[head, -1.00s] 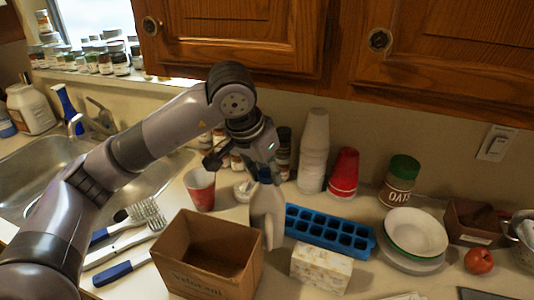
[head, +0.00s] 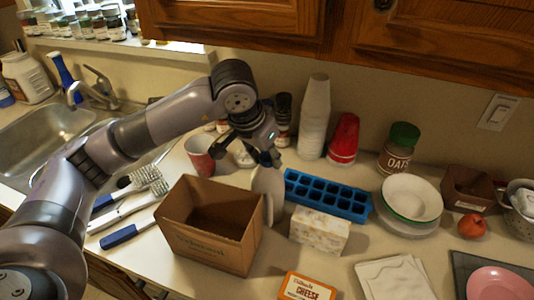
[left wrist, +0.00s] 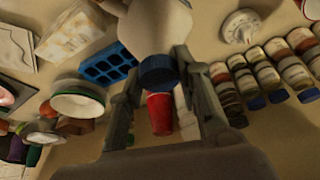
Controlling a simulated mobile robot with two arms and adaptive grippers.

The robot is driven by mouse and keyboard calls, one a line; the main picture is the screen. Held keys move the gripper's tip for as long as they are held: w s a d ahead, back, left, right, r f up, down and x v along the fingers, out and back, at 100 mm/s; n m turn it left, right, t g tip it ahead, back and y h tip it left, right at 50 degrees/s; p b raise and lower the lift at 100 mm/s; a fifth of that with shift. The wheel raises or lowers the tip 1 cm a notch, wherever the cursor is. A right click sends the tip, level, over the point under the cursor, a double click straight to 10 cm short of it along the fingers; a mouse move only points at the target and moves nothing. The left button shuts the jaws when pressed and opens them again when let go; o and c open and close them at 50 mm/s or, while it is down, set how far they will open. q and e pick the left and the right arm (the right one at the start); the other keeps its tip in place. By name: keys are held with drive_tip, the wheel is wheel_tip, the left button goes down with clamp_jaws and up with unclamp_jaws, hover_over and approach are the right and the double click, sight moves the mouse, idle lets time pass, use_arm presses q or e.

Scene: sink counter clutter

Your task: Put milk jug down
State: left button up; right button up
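The milk jug (head: 268,190) is pale with a blue cap. It hangs below my left gripper (head: 266,158), between the cardboard box and the blue ice tray. In the left wrist view, the jug (left wrist: 156,24) is at the top and its blue cap (left wrist: 158,71) lies between the fingers of my left gripper (left wrist: 160,62). The fingers are closed around the neck area. The jug's base is low near the counter, partly behind the box; I cannot tell if it touches. My right gripper is in neither view.
The cardboard box (head: 210,243) stands left of the jug. The blue ice tray (head: 328,195) and a patterned carton (head: 319,232) are close on its right. Stacked white cups (head: 314,115) and red cups (head: 343,138) stand behind. Bowls and plates (head: 412,202) are further right.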

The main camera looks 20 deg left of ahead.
use_arm(q)
drive_tip(key=o, duration=0.5)
drive_tip(key=shift+s, duration=0.1)
drive_tip(key=shift+c, duration=0.2)
